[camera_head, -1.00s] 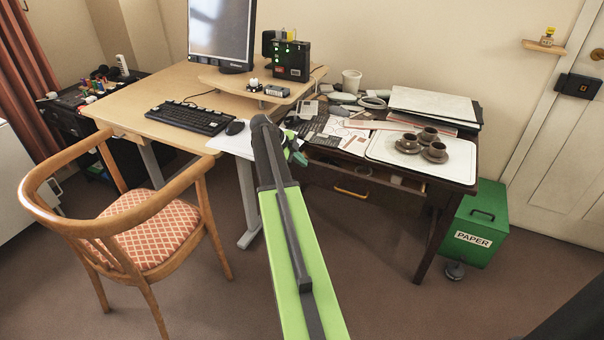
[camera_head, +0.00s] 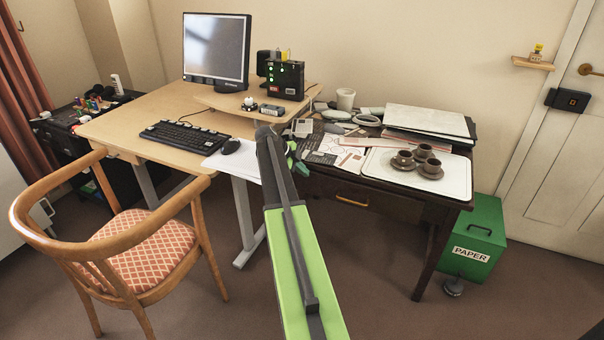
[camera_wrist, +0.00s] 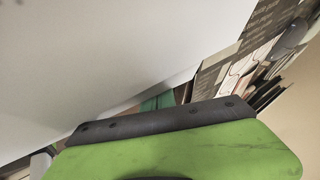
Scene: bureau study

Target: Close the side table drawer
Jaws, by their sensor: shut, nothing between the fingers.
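The side table (camera_head: 425,200) is dark wood and stands right of the desk. Its drawer (camera_head: 385,200), with a brass handle (camera_head: 352,201), shows its front about flush with the table front, and no gap or drawer inside is visible. The drawer's left end is hidden behind my arm. My gripper (camera_head: 297,160) is at the left front corner of the side table, left of the handle and partly hidden by my arm. It is shut and empty. Whether it touches the table cannot be told. The wrist view shows no clear drawer.
A tray (camera_head: 450,187) with several brown cups, papers (camera_head: 330,150) and folders lie on the side table. A green paper bin (camera_head: 478,235) stands to its right. The desk (camera_head: 150,112) and a wooden chair (camera_head: 130,215) are on the left. The floor in front is clear.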

